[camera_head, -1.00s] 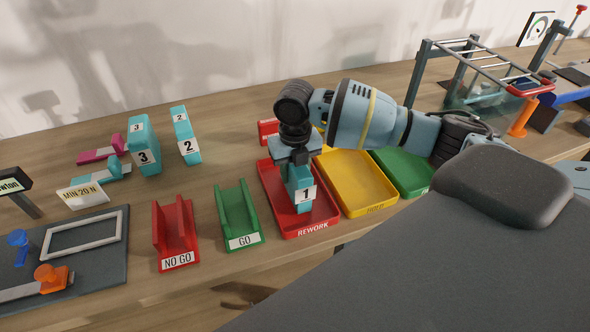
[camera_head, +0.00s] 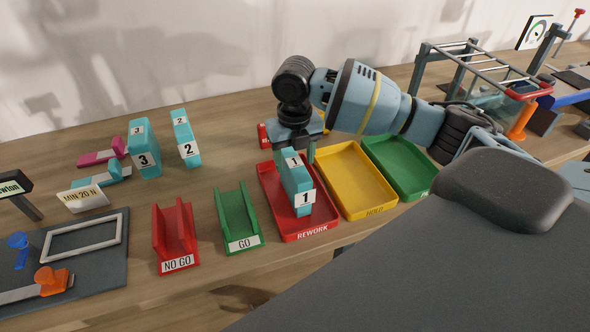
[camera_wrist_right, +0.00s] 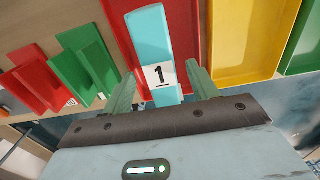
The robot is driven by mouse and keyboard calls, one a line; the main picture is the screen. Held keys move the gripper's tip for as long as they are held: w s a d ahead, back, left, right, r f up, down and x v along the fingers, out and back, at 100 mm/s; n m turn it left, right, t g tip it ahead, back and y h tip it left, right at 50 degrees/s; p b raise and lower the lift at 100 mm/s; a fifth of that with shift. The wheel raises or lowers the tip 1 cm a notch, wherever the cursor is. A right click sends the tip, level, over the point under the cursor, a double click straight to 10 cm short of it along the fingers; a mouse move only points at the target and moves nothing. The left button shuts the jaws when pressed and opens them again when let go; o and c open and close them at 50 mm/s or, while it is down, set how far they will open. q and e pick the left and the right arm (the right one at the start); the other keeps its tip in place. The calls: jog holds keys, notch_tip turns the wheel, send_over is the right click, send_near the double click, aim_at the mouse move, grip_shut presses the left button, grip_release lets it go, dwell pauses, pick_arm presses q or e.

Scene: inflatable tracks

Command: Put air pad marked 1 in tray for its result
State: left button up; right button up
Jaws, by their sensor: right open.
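The teal air pad marked 1 (camera_head: 293,185) stands upright in the red REWORK tray (camera_head: 322,226). It also shows in the right wrist view (camera_wrist_right: 150,40), over the red tray. The yellow HOLD tray (camera_head: 374,210) and a green tray (camera_head: 428,171) stand to the right of the red tray. My left gripper is not in view.
Pads marked 3 (camera_head: 143,150) and 2 (camera_head: 186,140) stand at the back left. The red NO GO holder (camera_head: 176,235) and green GO holder (camera_head: 238,218) are left of the trays. A framed rig (camera_head: 480,75) stands at the back right.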

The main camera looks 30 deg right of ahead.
notch_tip(320, 180, up, 7)
jog(key=shift+f, duration=0.2)
